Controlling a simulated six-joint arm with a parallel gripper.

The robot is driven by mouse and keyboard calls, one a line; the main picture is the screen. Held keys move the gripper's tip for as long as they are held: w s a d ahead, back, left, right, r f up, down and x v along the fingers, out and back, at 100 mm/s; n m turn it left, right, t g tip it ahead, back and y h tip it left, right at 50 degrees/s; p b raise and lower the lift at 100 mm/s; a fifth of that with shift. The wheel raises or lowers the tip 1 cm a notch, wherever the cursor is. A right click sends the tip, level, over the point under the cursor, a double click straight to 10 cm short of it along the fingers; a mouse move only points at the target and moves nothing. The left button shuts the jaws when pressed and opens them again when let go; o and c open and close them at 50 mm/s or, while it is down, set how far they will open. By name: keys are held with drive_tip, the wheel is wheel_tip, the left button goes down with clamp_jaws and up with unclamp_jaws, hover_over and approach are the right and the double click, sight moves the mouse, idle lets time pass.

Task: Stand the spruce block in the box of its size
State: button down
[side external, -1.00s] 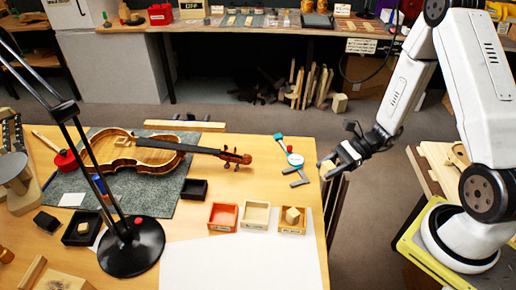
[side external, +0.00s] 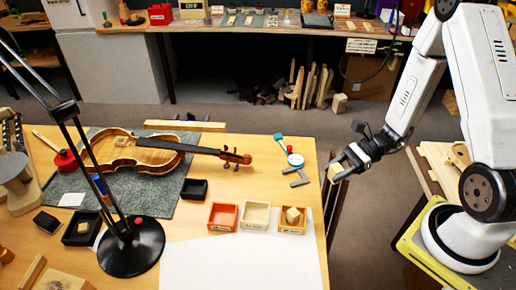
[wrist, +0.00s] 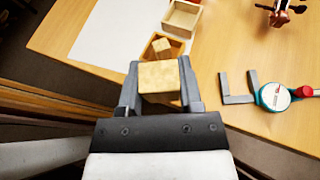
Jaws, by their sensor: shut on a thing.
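My gripper (side external: 341,171) is shut on a pale wooden block, the spruce block (side external: 335,172), just off the right edge of the bench. In the wrist view the block (wrist: 160,77) sits between the two fingers. Three small open boxes stand in a row on the bench: a red one (side external: 222,229), a cream one (side external: 245,226) and an orange-wood one (side external: 281,231). The orange-wood box holds another wooden block (side external: 293,215), tilted. In the wrist view the orange-wood box is partly hidden behind the held block. The labels on the boxes are too small to read.
A violin (side external: 135,152) lies on a grey mat. A black lamp (side external: 131,245) stands at left. White paper (side external: 240,265) lies clear in front of the boxes.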

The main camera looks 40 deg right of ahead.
drive_tip(key=shift+w, duration=0.1)
drive_tip(key=shift+w+a+r+m+t, duration=0.15)
drive_tip(key=shift+w+m+t, duration=0.15)
drive_tip(key=shift+w, duration=0.25)
drive_tip(key=w+a+r+m+t+h, duration=0.2)
drive_tip(key=w+r+m+t+h, duration=0.4)
drive_tip(key=w, duration=0.7)
drive_tip(key=shift+a+r+m+t, duration=0.25)
drive_tip(key=shift+r+m+t, duration=0.05)
drive_tip(key=shift+r+m, duration=0.6)
drive_tip(key=s+a+f+n+g+y, duration=0.2)
drive_tip(key=a+f+n+g+y, duration=0.15)
drive_tip(key=a, duration=0.45)
drive_tip(key=s+a+f+n+g+y, duration=0.2)
drive_tip(key=s+a+f+n, duration=0.15)
drive_tip(key=a, duration=0.45)
drive_tip(key=shift+s+a+f+n+g+y, duration=0.25)
drive_tip(key=shift+s+a+f+n+g, duration=0.75)
drive_tip(key=shift+s+a+f, duration=0.55)
drive_tip(key=shift+s+a+f+n+g+y, duration=0.25)
drive_tip(key=shift+s+a+f+n+g, duration=0.75)
drive_tip(key=shift+a+f, duration=0.9)
drive_tip(key=shift+s+a+f+n+g+y, duration=0.25)
drive_tip(key=shift+s+a+f+n+g, duration=0.45)
drive_tip(key=shift+s+a+f+g, duration=0.75)
